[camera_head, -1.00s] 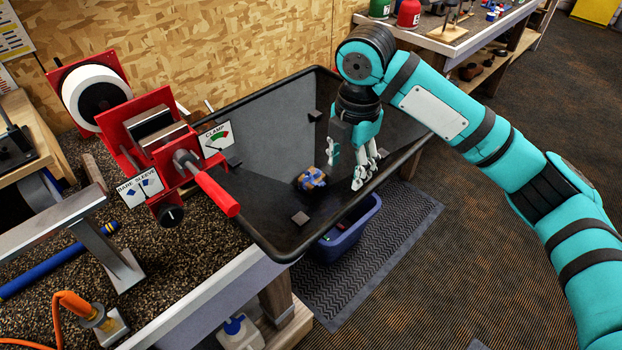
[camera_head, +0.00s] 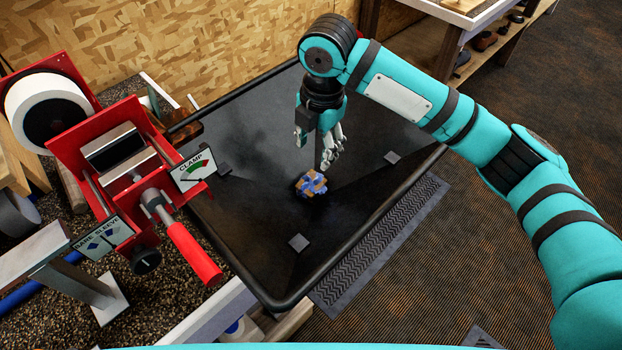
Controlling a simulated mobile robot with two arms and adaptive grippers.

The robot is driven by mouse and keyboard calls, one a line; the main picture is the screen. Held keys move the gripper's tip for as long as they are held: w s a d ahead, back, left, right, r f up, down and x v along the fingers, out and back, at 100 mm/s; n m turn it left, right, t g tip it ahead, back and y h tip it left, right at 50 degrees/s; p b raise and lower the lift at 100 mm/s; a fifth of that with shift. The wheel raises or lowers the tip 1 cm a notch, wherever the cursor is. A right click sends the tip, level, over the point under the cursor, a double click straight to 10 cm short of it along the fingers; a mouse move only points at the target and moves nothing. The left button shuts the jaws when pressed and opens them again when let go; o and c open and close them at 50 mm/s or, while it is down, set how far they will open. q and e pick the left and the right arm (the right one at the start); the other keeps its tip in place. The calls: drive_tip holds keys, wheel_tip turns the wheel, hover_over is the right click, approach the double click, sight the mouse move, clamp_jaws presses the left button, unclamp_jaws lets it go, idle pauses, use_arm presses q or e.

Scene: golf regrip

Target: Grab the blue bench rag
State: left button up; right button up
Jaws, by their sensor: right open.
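The blue bench rag (camera_head: 312,184) is a small crumpled bundle with blue and tan patches. It lies on the floor of the black tray (camera_head: 262,268), near the tray's middle. My right gripper (camera_head: 316,158) points down just above and behind the rag, its fingers apart and empty. I cannot tell whether a fingertip touches the rag. My left gripper is out of view.
A red clamp vise (camera_head: 110,150) with a red handle (camera_head: 193,253) stands at the tray's left edge. Small grey blocks (camera_head: 299,242) sit in the tray. A raised black rim surrounds it. A ribbed mat (camera_head: 400,238) lies on the floor to the right.

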drive_tip(key=p, duration=0.1)
hover_over(312, 182)
drive_tip(key=f, duration=0.5)
drive_tip(key=shift+d+f, duration=0.25)
wheel_tip(312, 182, down, 2)
drive_tip(key=shift+a, duration=0.1)
drive_tip(key=shift+f+p, duration=0.35)
drive_tip(key=shift+p, duration=0.1)
wheel_tip(312, 182, down, 4)
drive_tip(key=shift+a+r+p, duration=0.15)
drive_tip(key=shift+r+p, duration=0.05)
drive_tip(key=shift+p, duration=0.4)
drive_tip(key=shift+f, duration=0.3)
drive_tip(key=c, duration=0.7)
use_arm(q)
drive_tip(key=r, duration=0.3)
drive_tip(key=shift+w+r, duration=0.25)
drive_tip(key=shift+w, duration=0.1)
